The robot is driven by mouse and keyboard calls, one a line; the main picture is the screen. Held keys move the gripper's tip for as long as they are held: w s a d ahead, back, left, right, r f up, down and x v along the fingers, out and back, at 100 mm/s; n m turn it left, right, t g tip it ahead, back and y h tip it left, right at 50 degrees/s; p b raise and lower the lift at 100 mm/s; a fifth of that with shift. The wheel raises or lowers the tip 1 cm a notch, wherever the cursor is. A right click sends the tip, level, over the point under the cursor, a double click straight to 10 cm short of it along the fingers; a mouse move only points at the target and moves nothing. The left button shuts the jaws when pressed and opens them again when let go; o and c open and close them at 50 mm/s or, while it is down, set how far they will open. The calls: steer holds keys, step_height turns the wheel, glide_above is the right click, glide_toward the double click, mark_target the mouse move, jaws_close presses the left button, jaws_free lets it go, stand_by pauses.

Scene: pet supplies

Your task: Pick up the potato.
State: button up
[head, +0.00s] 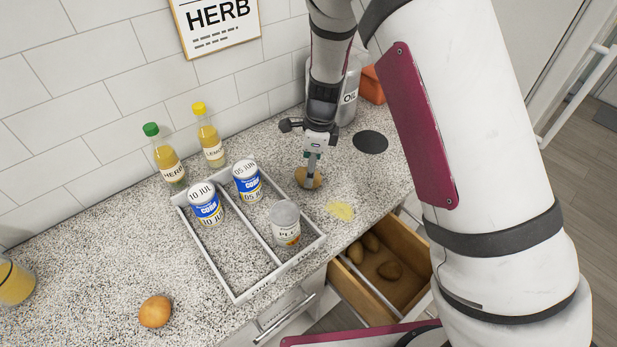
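A brown potato (302,182) sits on the speckled counter, just beyond the right back part of the white tray. My gripper (312,172) points down over it, with its fingers at the potato and hiding part of it. I cannot tell whether the fingers grip it or only stand around it. Several more potatoes (389,270) lie in the open wooden drawer below the counter edge. A rounder orange-brown item (155,311), perhaps an egg or onion, lies alone at the front left of the counter.
The white divided tray (236,299) holds two blue-labelled cans (205,204) and a grey-lidded jar (285,224). Two bottles (168,160) stand behind it. A grey canister (349,95) stands behind my gripper. A yellow patch (340,210) and a dark disc (370,142) are nearby.

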mark_target(300, 174)
steer(key=shift+w+a+f+p, duration=0.1)
steer(key=shift+a+f+p, duration=0.1)
steer(key=shift+f, duration=0.85)
steer(key=shift+w+a+f+p, duration=0.1)
steer(key=shift+a+f, duration=0.05)
steer(key=shift+f, duration=0.85)
steer(key=c, duration=1.4)
steer(key=shift+o, duration=0.2)
